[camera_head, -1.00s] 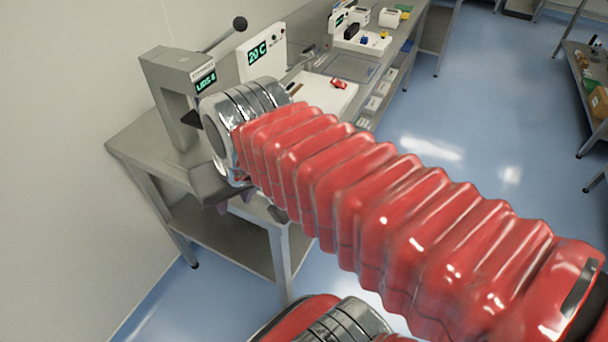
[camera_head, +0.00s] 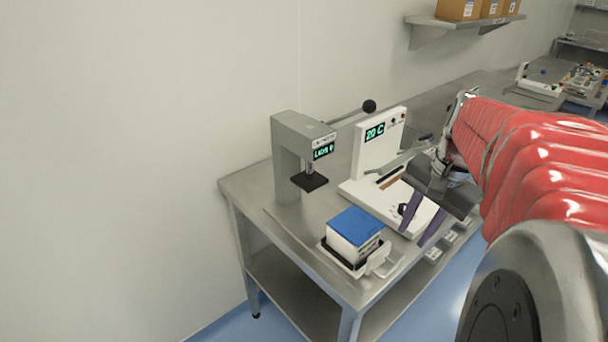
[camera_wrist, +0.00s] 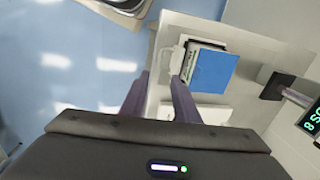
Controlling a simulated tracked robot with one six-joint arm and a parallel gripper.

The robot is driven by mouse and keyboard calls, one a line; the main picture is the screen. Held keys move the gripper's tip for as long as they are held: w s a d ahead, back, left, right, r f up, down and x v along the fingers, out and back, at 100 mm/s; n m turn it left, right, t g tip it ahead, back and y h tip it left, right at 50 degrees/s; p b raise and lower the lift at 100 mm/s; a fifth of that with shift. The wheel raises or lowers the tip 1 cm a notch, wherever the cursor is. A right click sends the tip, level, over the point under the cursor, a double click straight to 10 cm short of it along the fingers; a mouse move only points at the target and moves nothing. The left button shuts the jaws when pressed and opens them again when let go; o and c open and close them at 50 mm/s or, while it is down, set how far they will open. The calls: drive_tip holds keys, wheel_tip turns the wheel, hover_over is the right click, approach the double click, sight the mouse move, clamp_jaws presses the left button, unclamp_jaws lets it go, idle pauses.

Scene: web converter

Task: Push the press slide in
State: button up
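The press (camera_head: 288,150) stands on the bench at the left, with a black pressing plate (camera_head: 310,181) and a lever. The press slide (camera_head: 336,261) is out in front of it, a pale tray with a white handle (camera_head: 384,262) at its front right. A white block with a blue top (camera_head: 357,225) sits in the slide; its blue top (camera_wrist: 215,71) also shows in the wrist view. My gripper (camera_head: 412,237) is open and empty, its two purple fingers apart. It hovers right of the handle, not visibly touching it. In the wrist view the fingertips (camera_wrist: 160,78) are beside the handle (camera_wrist: 178,57).
A white device with a 20 C display (camera_head: 376,135) stands behind the slide, right of the press; its base is partly hidden by my gripper. A wall shelf (camera_head: 430,24) with boxes is at the back. Bench top between slide and press looks clear.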

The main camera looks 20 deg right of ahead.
sight(391, 270)
idle(0.3)
drive_tip(key=f, duration=0.4)
drive_tip(key=w+f, duration=0.1)
drive_tip(key=f, duration=0.4)
drive_tip(key=w+a+f, duration=0.1)
drive_tip(key=f, duration=0.3)
drive_tip(key=shift+f, duration=0.35)
drive_tip(key=shift+c, duration=0.4)
clamp_jaws()
